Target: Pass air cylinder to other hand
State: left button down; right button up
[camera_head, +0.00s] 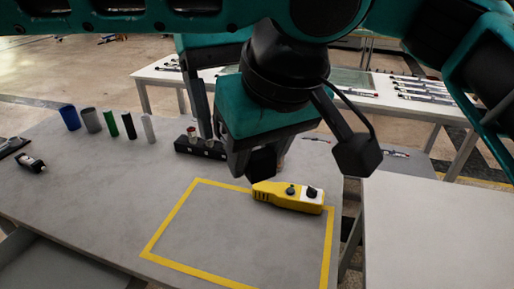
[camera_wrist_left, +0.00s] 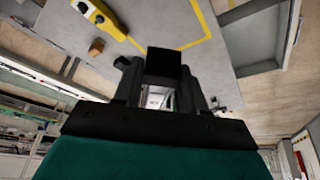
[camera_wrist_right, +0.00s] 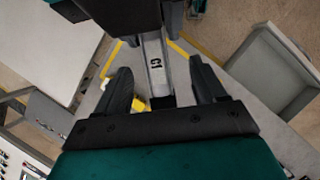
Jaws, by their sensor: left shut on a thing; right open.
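The air cylinder has a silver body marked "C1" and black ends. It shows best in the right wrist view (camera_wrist_right: 156,62), hanging above the table. My left gripper (camera_head: 262,158) is shut on it; in the left wrist view the cylinder's black end (camera_wrist_left: 165,65) stands out between the fingers. In the head view only a dark block at the fingertips shows, probably the cylinder's end; the rest is hidden. My right gripper (camera_wrist_right: 162,90) is open, its fingers on either side of the cylinder's other end, with gaps showing. I cannot make out the right fingers in the head view.
A yellow device (camera_head: 288,197) lies at the yellow taped outline (camera_head: 165,240) on the grey table (camera_head: 100,205). Several upright cylinders (camera_head: 111,123) and a black holder (camera_head: 200,148) stand behind. A white table (camera_head: 155,75) with parts stands farther back.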

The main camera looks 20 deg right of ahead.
jog(key=v, duration=0.9)
jog(key=shift+r, duration=0.2)
dwell(0.4)
